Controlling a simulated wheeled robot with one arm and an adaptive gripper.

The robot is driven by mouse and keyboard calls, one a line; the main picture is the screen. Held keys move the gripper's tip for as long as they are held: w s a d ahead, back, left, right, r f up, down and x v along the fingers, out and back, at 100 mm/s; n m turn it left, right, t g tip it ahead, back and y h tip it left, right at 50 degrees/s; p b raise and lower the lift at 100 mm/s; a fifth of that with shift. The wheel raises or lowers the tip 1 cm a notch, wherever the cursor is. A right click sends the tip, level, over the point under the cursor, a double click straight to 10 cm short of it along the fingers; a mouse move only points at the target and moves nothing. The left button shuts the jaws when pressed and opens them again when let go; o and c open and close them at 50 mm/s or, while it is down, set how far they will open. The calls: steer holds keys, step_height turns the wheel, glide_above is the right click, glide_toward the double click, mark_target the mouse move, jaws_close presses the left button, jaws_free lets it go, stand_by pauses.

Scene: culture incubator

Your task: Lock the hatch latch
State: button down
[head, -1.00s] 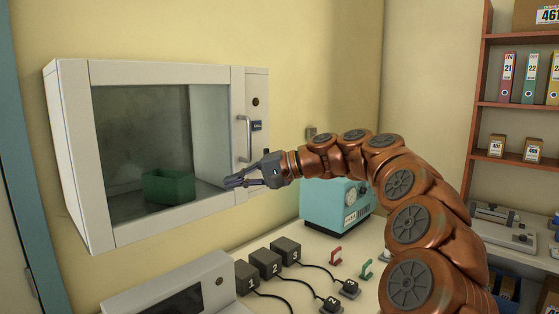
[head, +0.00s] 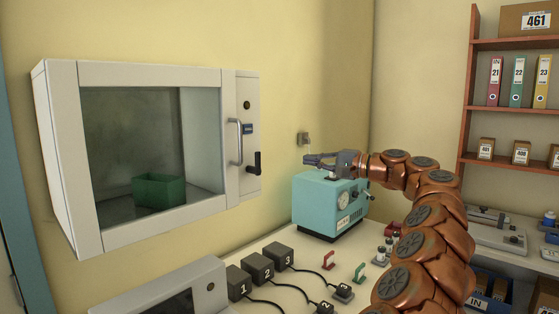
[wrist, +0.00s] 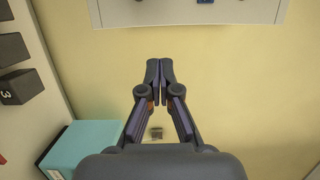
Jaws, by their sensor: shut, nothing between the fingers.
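The white incubator hatch (head: 150,75) with a glass window appears closed on the wall at left in the head view. Its silver bar handle (head: 235,142) is on the right side of the door. The black latch lever (head: 254,163) sits on the right-hand panel (head: 247,112), low and right of the handle, and is fully uncovered. My gripper (head: 308,160) is to the right of the latch, apart from it, above the teal device. In the wrist view my gripper (wrist: 160,68) has its fingertips together, empty, with the incubator's edge (wrist: 190,14) beyond them.
A green bin (head: 160,192) is behind the glass. The teal device (head: 328,205) stands below my gripper. A small wall fitting (head: 303,139) is behind it. Numbered black blocks (head: 262,268) with cables and small red and green clips are on the bench. Bare wall separates gripper and incubator.

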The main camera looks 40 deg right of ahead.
steer(key=w+a+p, duration=0.3)
steer(key=w+a, duration=0.5)
steer(key=shift+a, duration=0.25)
stand_by(0.4)
